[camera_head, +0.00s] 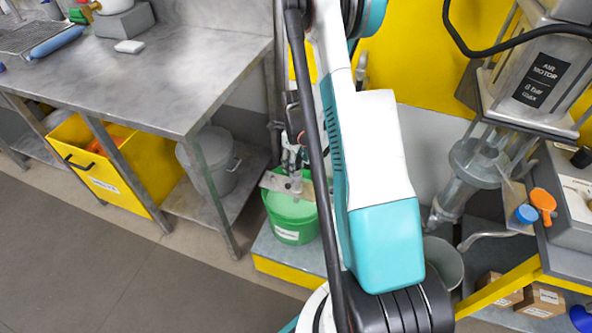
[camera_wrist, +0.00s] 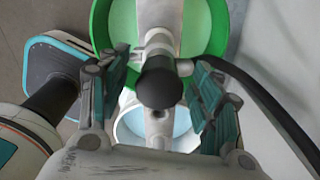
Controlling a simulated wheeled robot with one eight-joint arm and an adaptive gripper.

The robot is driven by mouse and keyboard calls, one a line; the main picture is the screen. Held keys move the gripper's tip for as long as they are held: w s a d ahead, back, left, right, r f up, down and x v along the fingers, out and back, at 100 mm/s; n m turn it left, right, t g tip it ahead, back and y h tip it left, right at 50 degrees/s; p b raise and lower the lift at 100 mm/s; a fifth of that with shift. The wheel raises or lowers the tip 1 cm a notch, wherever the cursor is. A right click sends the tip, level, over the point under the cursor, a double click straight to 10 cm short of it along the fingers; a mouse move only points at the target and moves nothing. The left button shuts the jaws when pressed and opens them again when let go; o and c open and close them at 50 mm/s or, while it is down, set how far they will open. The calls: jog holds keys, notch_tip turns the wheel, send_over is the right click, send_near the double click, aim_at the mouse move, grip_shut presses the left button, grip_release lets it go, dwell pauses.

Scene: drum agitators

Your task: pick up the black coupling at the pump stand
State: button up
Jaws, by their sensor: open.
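The black coupling (camera_wrist: 160,82) shows in the wrist view as a dark rounded piece on a pale metal fitting. It lies between the two fingers of my gripper (camera_wrist: 159,75), which is open with a visible gap on each side. I cannot tell how far below the fingertips the coupling sits. Behind it is the green bucket (camera_wrist: 100,22), with a pale pipe over it. In the head view the green bucket (camera_head: 293,226) stands left of my arm, with metal fittings above it. I cannot make out the coupling or my gripper clearly there.
A dark hose (camera_wrist: 270,105) runs close to my right finger. The air motor stand (camera_head: 535,85) is at the right. Floor at lower left is clear.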

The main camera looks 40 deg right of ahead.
grip_shut()
jog(key=shift+r, duration=0.1)
dwell(0.3)
notch_tip(320, 180, up, 20)
jog(key=p, duration=0.7)
jog(key=shift+p, duration=0.3)
